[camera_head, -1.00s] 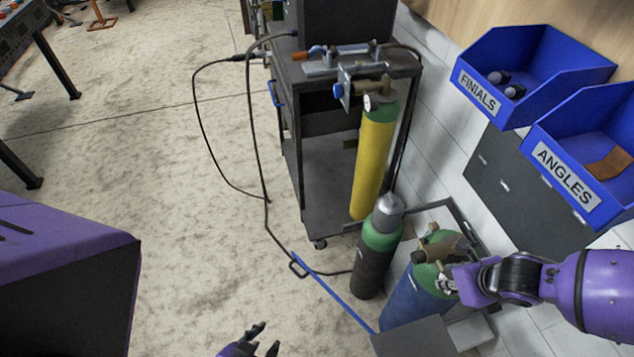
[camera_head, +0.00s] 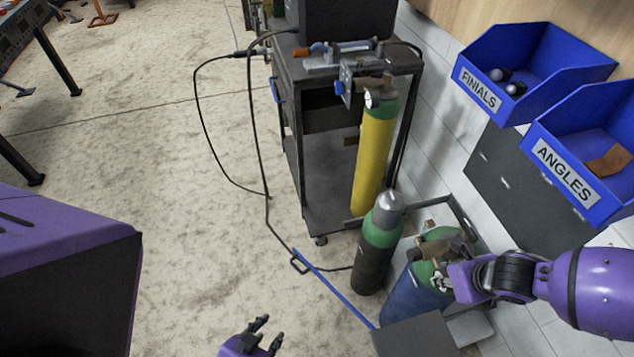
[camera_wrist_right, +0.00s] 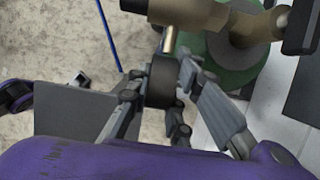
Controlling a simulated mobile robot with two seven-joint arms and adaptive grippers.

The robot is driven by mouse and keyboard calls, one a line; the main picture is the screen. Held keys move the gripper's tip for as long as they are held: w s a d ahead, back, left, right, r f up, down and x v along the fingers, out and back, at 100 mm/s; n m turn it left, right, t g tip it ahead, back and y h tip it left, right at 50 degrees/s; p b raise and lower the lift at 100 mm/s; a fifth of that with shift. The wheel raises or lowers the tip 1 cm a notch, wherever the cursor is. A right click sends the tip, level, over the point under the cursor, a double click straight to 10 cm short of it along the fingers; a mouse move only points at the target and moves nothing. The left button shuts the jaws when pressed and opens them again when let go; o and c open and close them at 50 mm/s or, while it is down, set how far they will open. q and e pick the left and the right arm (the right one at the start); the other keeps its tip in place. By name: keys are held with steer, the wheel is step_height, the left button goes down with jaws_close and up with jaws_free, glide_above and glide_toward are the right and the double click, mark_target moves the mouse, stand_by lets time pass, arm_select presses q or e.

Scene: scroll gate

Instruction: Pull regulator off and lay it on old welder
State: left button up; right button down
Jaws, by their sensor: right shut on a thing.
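The brass regulator (camera_head: 430,252) sits at the top of a blue cylinder with a green shoulder (camera_head: 405,300), at the lower right. My right gripper (camera_head: 441,281) is at its near side. In the right wrist view, my right gripper (camera_wrist_right: 165,78) is shut on the regulator's dark round part, and the brass body (camera_wrist_right: 205,18) shows above. I cannot tell whether the regulator is clear of the valve. A dark welder box (camera_head: 345,18) stands on a cart at the top; I cannot tell whether it is the old welder. My left gripper (camera_head: 269,331) is open and empty over the floor.
A dark green cylinder with a grey cap (camera_head: 378,245) stands beside the blue one. A yellow cylinder (camera_head: 373,155) stands at the cart (camera_head: 310,190). A blue handle bar (camera_head: 335,290) slants over the floor. Blue bins (camera_head: 580,150) hang at right. Open floor lies left.

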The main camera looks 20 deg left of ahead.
arm_select(q)
steer(key=shift+w+a+r, duration=0.15)
steer(key=shift+w+r, duration=0.25)
arm_select(e)
steer(key=shift+s+a+r, duration=0.2)
steer(key=shift+a, duration=0.3)
arm_select(q)
steer(key=shift+w+r, duration=0.1)
arm_select(e)
steer(key=shift+s+a, duration=0.1)
